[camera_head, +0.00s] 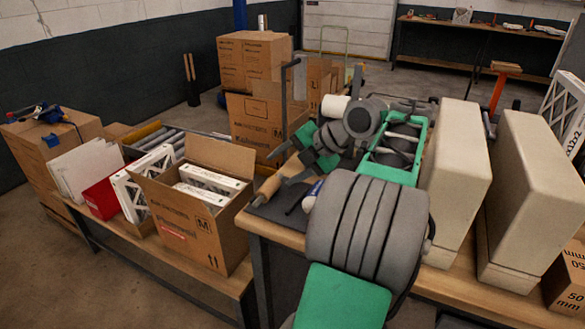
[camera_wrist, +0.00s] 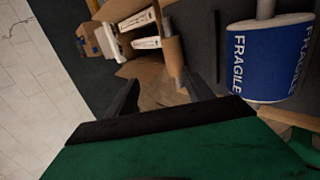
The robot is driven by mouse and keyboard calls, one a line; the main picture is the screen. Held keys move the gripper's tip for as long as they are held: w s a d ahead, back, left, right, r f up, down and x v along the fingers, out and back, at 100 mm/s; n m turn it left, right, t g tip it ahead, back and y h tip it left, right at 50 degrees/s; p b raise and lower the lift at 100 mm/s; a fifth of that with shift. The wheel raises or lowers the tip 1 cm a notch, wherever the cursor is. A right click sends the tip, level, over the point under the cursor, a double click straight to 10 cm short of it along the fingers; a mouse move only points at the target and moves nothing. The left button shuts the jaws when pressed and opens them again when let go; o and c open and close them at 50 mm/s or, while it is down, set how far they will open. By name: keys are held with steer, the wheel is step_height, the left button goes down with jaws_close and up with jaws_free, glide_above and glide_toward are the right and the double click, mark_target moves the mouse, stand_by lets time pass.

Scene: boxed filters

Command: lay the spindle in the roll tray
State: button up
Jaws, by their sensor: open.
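A grey spindle with a brown cardboard-like core (camera_head: 267,187) lies near the left edge of the workbench in the head view. The brown core also shows in the wrist view (camera_wrist: 174,54), just beyond the fingertips. My gripper (camera_head: 281,167) is open beside it, with the core in line with the gap between the fingers (camera_wrist: 160,88). I see no grip on it. A blue roll marked FRAGILE (camera_wrist: 262,62) sits to its right on a dark surface (camera_wrist: 226,38). I cannot tell whether this dark surface is the roll tray; my arm hides part of the bench.
An open carton (camera_head: 192,232) with white filters stands on the lower bench at left, beside a red bin (camera_head: 101,199). Two large beige blocks (camera_head: 459,165) stand at right on the workbench (camera_head: 274,231). Stacked cartons (camera_head: 253,60) are behind.

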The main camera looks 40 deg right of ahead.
steer(key=s+a+r+p, duration=0.7)
steer(key=s+p, duration=0.2)
steer(key=s, duration=0.1)
steer(key=shift+r, duration=0.3)
steer(key=shift+w, duration=0.15)
